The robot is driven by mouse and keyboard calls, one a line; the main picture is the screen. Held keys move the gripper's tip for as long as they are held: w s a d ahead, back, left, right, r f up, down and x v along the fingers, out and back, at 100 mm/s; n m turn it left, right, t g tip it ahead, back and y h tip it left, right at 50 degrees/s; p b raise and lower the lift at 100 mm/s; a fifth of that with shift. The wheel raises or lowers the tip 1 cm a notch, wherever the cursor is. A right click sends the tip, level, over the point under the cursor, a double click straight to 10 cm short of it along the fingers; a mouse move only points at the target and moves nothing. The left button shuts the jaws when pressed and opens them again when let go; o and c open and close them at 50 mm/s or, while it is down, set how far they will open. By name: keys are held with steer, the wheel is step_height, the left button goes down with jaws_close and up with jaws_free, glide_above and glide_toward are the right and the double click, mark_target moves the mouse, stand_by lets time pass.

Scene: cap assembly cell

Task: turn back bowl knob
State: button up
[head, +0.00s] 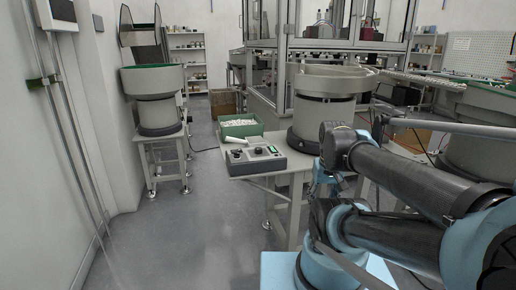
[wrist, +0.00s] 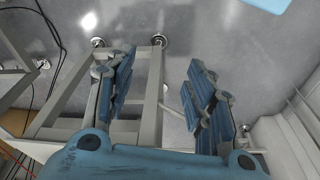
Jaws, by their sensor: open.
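A grey control box (head: 258,164) with small dark knobs and a green-lit part on its sloped top sits at the front of a grey table in the head view. Which knob belongs to the back bowl cannot be told at this size. A feeder bowl (head: 325,85) stands behind the box on the same table, and another feeder bowl (head: 153,85) with a green inside stands further back at the left. My gripper (wrist: 161,92) is open and empty in the wrist view, with table legs and floor beyond its fingers. No knob shows in the wrist view.
A green bin (head: 241,128) of white parts and a white handle-like item (head: 237,141) are by the control box. A glazed machine frame (head: 285,60) rises behind. Grey floor (head: 195,235) is free at the left. Table legs (wrist: 152,95) and cables (wrist: 50,75) show in the wrist view.

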steer(key=w+a+r+m, duration=0.3)
steer(key=w+r, duration=0.6)
steer(key=r, duration=0.1)
step_height(320, 180, up, 12)
steer(key=m+g, duration=0.2)
steer(key=m, duration=0.5)
glide_above(258, 148)
steer(key=f, duration=1.7)
steer(key=shift+s+f, duration=0.2)
steer(key=c, duration=1.1)
